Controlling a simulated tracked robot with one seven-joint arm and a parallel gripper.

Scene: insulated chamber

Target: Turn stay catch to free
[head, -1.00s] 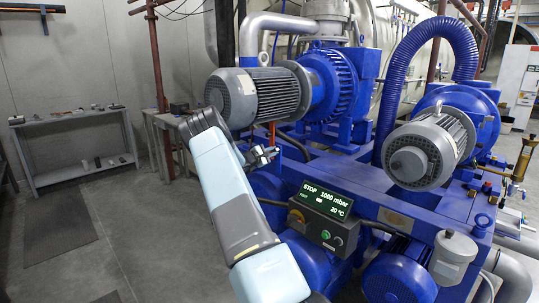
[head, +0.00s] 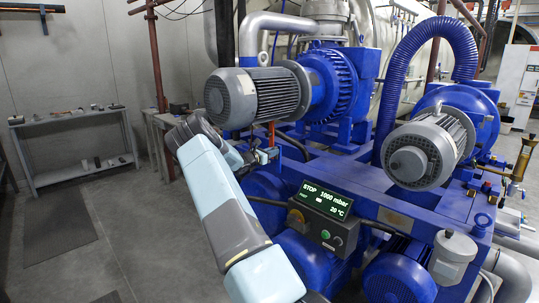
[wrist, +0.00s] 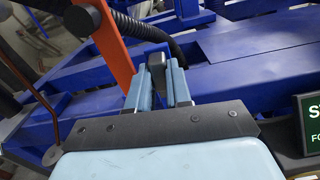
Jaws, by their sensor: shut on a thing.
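My gripper (wrist: 160,78) points away from me in the wrist view, its two light-blue fingers close together. It is shut on a small dark grey block (wrist: 153,50), which looks like the stay catch; its turn position cannot be told. Just left of it an orange-red bar (wrist: 116,58) rises at a slant, with a black piece (wrist: 82,19) on it. In the head view my gripper (head: 267,155) is small beside the blue machine, below the grey motor. The catch is too small to make out there.
The blue machine frame (wrist: 235,75) and dark hoses lie close around my gripper. A display panel (head: 325,198) reading STOP, 1000 mbar, stands right of my arm. Grey motors (head: 262,95) are above. A shelf table (head: 75,150) and open floor are at left.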

